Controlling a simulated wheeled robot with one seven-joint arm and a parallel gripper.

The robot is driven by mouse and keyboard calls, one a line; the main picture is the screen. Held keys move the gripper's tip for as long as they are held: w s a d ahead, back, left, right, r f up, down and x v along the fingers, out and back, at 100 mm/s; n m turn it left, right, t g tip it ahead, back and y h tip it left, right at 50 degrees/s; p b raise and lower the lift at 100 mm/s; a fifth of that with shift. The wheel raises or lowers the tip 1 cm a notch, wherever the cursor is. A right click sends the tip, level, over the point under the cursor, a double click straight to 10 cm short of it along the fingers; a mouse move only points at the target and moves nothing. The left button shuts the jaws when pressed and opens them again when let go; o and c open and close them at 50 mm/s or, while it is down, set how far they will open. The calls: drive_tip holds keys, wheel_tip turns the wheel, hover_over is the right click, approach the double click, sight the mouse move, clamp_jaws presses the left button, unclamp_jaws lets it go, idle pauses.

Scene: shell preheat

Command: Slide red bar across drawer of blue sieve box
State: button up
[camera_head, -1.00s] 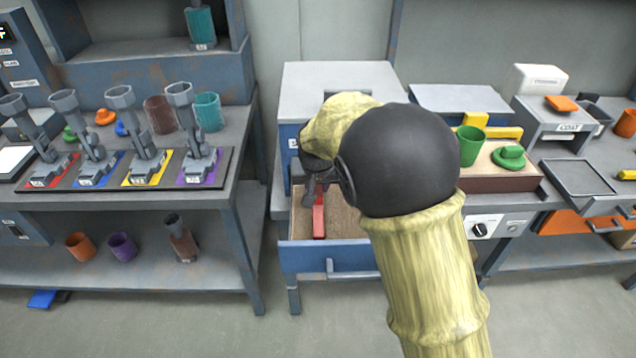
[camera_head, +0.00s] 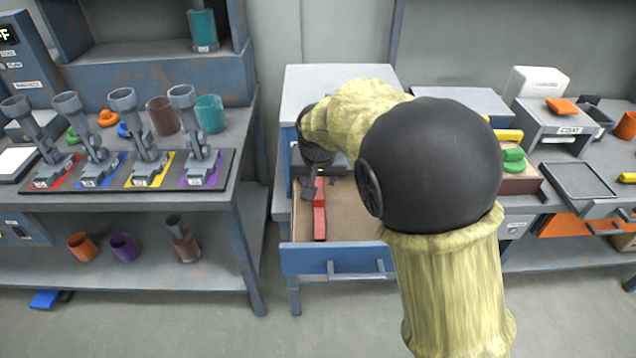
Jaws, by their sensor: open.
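The blue sieve box (camera_head: 340,80) has a light grey top, and its blue-fronted drawer (camera_head: 300,261) is pulled out. The drawer holds sandy brown material. The red bar (camera_head: 320,215) lies in the drawer's left part, lengthwise from back to front. My gripper (camera_head: 312,190) is open over the drawer, at the bar's far end and slightly to its left. I cannot tell whether it touches the bar. My arm hides the drawer's right part and part of the box front.
A grey bench (camera_head: 240,165) with several grey stands on coloured strips is at left. At right, a green lidded piece (camera_head: 513,158) sits on a tan-topped block, partly behind my arm. A grey tray (camera_head: 578,180) lies farther right.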

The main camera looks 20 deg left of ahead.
drive_tip(key=p+v, duration=0.1)
drive_tip(key=v, duration=1.1)
drive_tip(key=shift+d+f, duration=0.1)
drive_tip(key=shift+d, duration=0.1)
drive_tip(key=c, duration=0.5)
drive_tip(key=shift+m, duration=0.4)
drive_tip(key=d+f, duration=0.1)
drive_tip(key=d, duration=0.1)
drive_tip(key=d+f, duration=0.1)
drive_tip(key=d, duration=0.1)
drive_tip(key=d+f, duration=0.1)
drive_tip(key=d, duration=0.1)
drive_tip(key=shift+w+d, duration=0.35)
drive_tip(key=shift+d, duration=0.05)
clamp_jaws()
drive_tip(key=s+d+f+m, duration=0.1)
drive_tip(key=s+d+f, duration=0.2)
drive_tip(key=d, duration=0.5)
drive_tip(key=s+d+f+m+g+h, duration=0.1)
drive_tip(key=s+d+f, duration=0.3)
drive_tip(key=d, duration=0.3)
drive_tip(key=s+d+f, duration=0.4)
drive_tip(key=s+d, duration=0.2)
drive_tip(key=d, duration=0.2)
drive_tip(key=shift+d+f+m+g, duration=0.25)
drive_tip(key=shift+d+m+g, duration=0.05)
drive_tip(key=shift+m, duration=0.1)
drive_tip(key=shift+w+d, duration=0.1)
